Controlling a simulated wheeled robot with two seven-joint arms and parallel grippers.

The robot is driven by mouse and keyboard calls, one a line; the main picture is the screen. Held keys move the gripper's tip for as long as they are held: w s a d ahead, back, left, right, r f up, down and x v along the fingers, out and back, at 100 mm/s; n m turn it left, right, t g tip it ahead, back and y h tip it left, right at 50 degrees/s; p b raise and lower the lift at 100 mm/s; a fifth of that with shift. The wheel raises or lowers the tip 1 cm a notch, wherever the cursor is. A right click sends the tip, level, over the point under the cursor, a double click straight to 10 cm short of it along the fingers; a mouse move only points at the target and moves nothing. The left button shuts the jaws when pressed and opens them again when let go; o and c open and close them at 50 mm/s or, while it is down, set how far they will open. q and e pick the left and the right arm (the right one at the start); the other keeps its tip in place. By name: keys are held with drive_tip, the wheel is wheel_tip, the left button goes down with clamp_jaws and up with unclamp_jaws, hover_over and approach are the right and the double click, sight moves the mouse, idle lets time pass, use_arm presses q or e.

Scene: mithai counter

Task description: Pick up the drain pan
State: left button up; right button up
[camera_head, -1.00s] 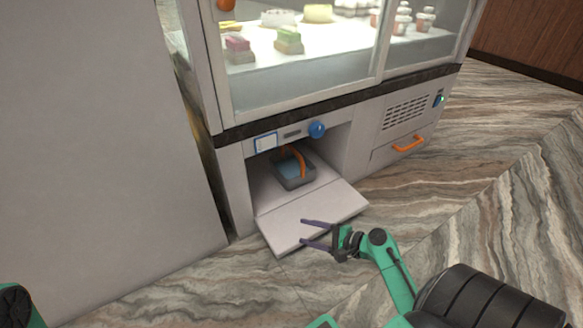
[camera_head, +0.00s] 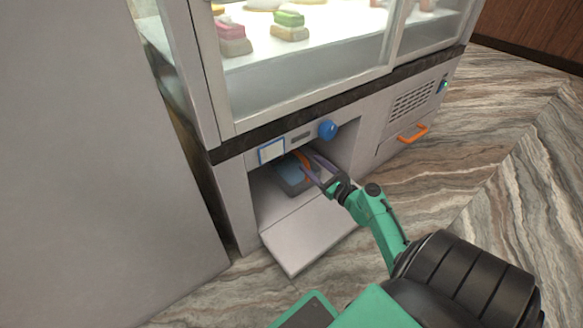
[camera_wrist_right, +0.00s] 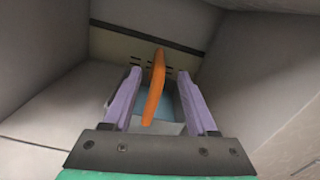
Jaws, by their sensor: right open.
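The drain pan (camera_head: 289,187) is a grey tray with blue inside and an orange arched handle (camera_head: 302,160). It sits in the open compartment under the display case. My right gripper (camera_head: 313,168) is at the compartment, with its purple fingers reaching in at the handle. In the right wrist view the orange handle (camera_wrist_right: 154,88) stands between the two open fingers, apart from both. The blue of the pan (camera_wrist_right: 173,105) shows behind it, and much of the pan is hidden by my gripper. My left gripper is not in view.
The lowered flap (camera_head: 308,235) lies in front of the compartment. A blue knob (camera_head: 327,129) is above the opening. A grey wall (camera_head: 90,150) stands at left. The marbled floor in front is clear.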

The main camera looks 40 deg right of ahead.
sight(301, 156)
drive_tip(key=w+b, duration=0.1)
drive_tip(key=w, duration=0.1)
drive_tip(key=w+b, duration=0.1)
drive_tip(key=w, duration=0.2)
drive_tip(key=w+b, duration=0.1)
drive_tip(key=w, duration=0.2)
drive_tip(key=shift+w+d+f, duration=0.1)
drive_tip(key=shift+d+f, duration=0.05)
drive_tip(key=shift+f, duration=0.2)
drive_tip(key=shift+r, duration=0.1)
clamp_jaws()
idle(0.7)
